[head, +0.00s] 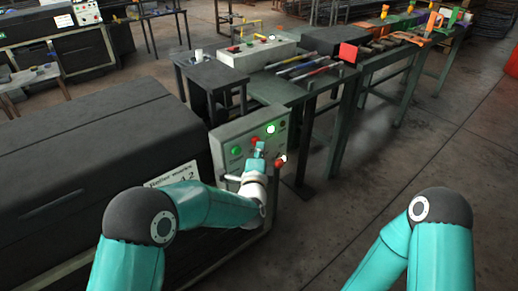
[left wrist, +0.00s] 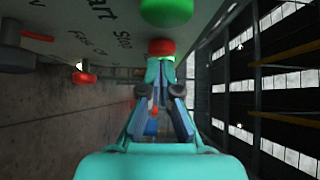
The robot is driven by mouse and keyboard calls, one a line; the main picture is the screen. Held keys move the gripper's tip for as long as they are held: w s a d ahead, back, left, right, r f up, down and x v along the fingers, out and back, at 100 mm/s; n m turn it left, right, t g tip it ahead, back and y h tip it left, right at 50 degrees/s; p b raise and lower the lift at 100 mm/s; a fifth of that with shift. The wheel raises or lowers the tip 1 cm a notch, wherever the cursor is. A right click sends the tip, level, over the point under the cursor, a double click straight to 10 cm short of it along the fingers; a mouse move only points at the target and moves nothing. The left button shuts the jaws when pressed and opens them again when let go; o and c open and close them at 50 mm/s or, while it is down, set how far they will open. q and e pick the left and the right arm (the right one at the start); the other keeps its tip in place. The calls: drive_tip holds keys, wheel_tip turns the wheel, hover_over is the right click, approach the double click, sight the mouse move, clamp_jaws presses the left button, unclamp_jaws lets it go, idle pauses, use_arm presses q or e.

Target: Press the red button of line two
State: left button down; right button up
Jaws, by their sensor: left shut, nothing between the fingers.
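A grey control panel (head: 228,140) stands at the end of a dark machine whose white label (head: 175,176) ends in a 2. It carries a green button (head: 236,150), a lit green lamp (head: 271,128) and a small red button (head: 255,140). My left gripper (head: 257,153) is shut and empty in front of the panel, just below that red button. In the left wrist view the red button (left wrist: 162,47) is right at the fingertips (left wrist: 160,62), with a green one (left wrist: 167,10) beside it. I cannot tell whether they touch. My right gripper is out of view.
A red knob (head: 280,164) sticks out at the panel's lower right. A dark machine cover (head: 90,140) fills the left. Benches with tools (head: 310,70) and a second control box (head: 257,53) stand behind. The floor (head: 400,150) at right is clear.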

use_arm(q)
drive_tip(key=shift+w+a, duration=0.15)
drive_tip(key=shift+w, duration=0.05)
drive_tip(key=shift+w+a+r+b, duration=0.2)
drive_tip(key=shift+w+a+b, duration=0.3)
drive_tip(key=shift+w+a, duration=0.25)
drive_tip(key=shift+w, duration=0.05)
use_arm(e)
drive_tip(key=shift+f, duration=0.4)
use_arm(q)
drive_tip(key=s+d, duration=0.1)
drive_tip(key=s, duration=1.2)
drive_tip(key=shift+s+d+f+b, duration=0.25)
drive_tip(key=shift+s+d+b, duration=0.05)
drive_tip(key=shift+d+b, duration=0.1)
use_arm(e)
drive_tip(key=shift+s+f, duration=0.4)
drive_tip(key=shift+s, duration=0.1)
